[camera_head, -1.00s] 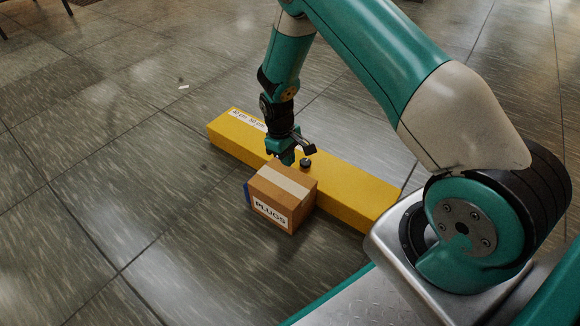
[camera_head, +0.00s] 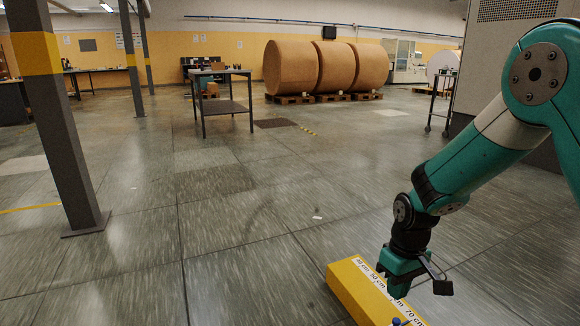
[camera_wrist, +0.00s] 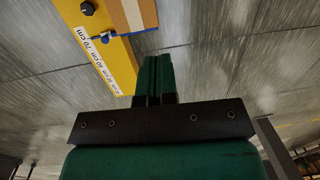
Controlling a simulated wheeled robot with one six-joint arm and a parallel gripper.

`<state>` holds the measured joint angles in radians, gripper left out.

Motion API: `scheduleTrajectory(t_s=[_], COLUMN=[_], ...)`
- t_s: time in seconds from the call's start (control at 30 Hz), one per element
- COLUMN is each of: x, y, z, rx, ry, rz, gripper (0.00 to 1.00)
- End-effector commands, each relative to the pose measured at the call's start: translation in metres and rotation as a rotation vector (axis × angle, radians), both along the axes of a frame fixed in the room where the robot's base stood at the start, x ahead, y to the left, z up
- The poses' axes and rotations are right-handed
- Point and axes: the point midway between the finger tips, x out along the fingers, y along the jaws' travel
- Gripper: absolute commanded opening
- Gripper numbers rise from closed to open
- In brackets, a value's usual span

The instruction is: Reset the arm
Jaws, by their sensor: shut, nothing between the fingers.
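My gripper (camera_head: 398,290) is at the lower right of the head view, just above the far end of a long yellow box (camera_head: 352,290) with printed centimetre marks. In the wrist view my gripper's green fingers (camera_wrist: 155,78) are together with nothing between them. The yellow box (camera_wrist: 88,40) shows at the upper left there, with a dark knob on it. My arm is bent, reaching down from the right edge of the head view.
A cardboard box (camera_wrist: 131,14) stands against the yellow box. A dark pillar (camera_head: 52,110) stands at the left. A table (camera_head: 222,80) and large brown rolls (camera_head: 325,68) on pallets stand farther back. The tiled floor between is mostly clear.

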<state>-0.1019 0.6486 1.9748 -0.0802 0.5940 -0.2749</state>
Motion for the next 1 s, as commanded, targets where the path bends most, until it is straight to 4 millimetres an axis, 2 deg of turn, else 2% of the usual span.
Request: scheduleTrajectory(t_s=[0.03, 0.1, 0.2, 0.3, 0.5, 0.7, 1.0], x=[-0.014, -0.036, -0.075, -0.115, -0.182, -0.239, -0.239], y=[0.013, 0.029, 0.049, 0.063, 0.079, 0.086, 0.086], z=[0.038, 0.077, 0.126, 0.163, 0.205, 0.228, 0.305], rx=[0.03, 0.073, 0.132, 0.183, 0.258, 0.314, 0.314], ry=[-0.023, -0.044, -0.068, -0.087, -0.11, -0.128, -0.123], rz=[0.014, 0.029, 0.055, 0.084, 0.134, 0.183, 0.18], gripper=[0.0, 0.0, 0.0, 0.0, 0.0, 0.0, 0.0])
